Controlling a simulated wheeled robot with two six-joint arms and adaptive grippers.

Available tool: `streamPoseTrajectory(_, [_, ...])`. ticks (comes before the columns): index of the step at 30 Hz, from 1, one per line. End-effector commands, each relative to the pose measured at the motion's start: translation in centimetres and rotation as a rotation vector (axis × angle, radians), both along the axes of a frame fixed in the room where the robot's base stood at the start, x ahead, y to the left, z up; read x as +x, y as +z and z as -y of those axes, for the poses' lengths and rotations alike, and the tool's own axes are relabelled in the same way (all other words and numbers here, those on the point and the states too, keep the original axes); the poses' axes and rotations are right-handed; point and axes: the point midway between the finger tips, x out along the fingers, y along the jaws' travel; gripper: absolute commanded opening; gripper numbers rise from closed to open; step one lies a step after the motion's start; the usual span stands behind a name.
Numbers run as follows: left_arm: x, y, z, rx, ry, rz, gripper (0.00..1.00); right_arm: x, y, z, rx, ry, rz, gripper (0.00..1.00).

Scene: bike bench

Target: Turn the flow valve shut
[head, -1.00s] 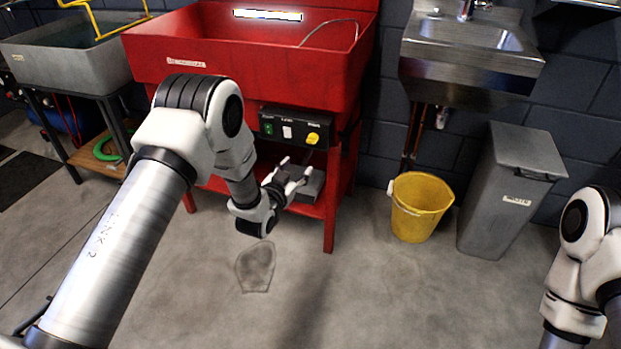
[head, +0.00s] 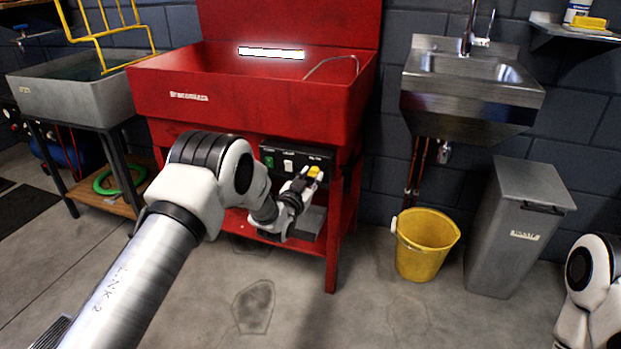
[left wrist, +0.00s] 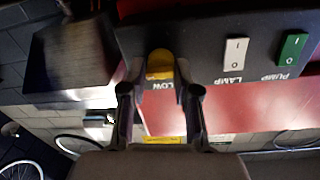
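The flow valve is a yellow knob (head: 314,171) at the right end of the black control panel (head: 272,152) on the red wash station. It also shows in the left wrist view (left wrist: 160,62), with the label "LOW" partly readable below it. My left gripper (head: 308,180) is at the knob. In the left wrist view its two fingers (left wrist: 160,75) stand apart, one on each side of the knob, with narrow gaps that suggest no firm grip. Part of the knob is hidden by the fingers in the head view. My right gripper is out of view.
A white lamp switch (left wrist: 235,54) and a green pump switch (left wrist: 291,49) sit beside the knob. The red basin (head: 240,105) overhangs the panel. A yellow bucket (head: 425,245) and grey bin (head: 515,230) stand to the right, with clear floor in front.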

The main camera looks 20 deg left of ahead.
Motion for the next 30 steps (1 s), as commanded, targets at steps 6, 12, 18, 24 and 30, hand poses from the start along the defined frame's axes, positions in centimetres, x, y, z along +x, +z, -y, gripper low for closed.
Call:
streamPoseTrajectory(6, [0.0, 0.1, -0.1, -0.001, 0.001, 0.001, 0.00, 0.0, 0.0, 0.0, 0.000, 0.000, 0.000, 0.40])
streamPoseTrajectory(12, [0.0, 0.1, -0.1, -0.025, 0.002, 0.000, 0.00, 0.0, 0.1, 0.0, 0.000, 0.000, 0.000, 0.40])
streamPoseTrajectory(18, [0.0, 0.1, -0.1, -0.105, 0.002, -0.002, 0.00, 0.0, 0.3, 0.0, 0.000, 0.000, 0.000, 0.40])
streamPoseTrajectory(24, [0.0, 0.2, -0.1, -0.247, 0.002, -0.006, 0.00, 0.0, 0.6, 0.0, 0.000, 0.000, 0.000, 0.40])
streamPoseTrajectory(30, [0.0, 0.1, -0.2, -0.433, 0.002, -0.013, 0.00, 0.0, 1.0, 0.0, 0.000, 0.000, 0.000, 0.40])
